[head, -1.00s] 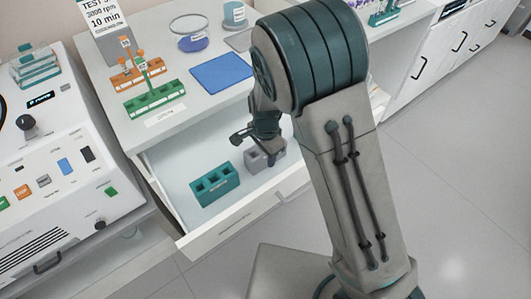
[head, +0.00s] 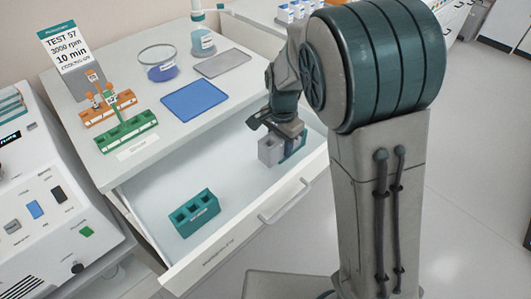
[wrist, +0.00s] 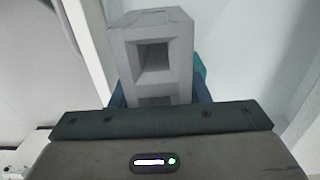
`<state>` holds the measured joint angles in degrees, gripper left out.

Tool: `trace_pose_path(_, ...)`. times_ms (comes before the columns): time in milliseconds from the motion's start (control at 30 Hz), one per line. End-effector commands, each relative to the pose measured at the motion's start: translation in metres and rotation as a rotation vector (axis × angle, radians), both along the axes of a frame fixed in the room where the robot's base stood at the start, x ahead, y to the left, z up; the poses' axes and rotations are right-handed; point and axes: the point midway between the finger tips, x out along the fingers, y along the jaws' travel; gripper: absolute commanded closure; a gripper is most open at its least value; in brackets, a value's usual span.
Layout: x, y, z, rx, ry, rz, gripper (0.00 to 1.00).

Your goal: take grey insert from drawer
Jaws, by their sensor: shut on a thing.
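The grey insert (head: 269,151) is a small block with square holes. My gripper (head: 284,147) is shut on it, with a blue finger showing at its right side in the head view. In the wrist view the grey insert (wrist: 152,52) stands between the blue fingers, one hole facing the camera; its lower part is hidden by my gripper's body. The insert appears held above the floor of the open drawer (head: 170,187), towards its right end. The teal insert (head: 194,212) sits in the drawer at the left front, apart from my gripper.
The drawer front with its handle (head: 285,203) bounds the near side. On the worktop above are a blue mat (head: 194,101), a green rack (head: 126,130), an orange rack (head: 106,111), a dish (head: 160,66) and a bottle (head: 202,38). A white machine (head: 45,205) stands left.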

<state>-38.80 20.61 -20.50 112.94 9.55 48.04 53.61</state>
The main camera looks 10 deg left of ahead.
Motion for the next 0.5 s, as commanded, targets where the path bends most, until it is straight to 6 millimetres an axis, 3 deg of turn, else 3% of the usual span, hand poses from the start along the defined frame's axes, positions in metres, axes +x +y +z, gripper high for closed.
trace_pose_path(500, 0.0037, -0.0075, 0.006, 0.0, 0.0, 0.0, 0.8)
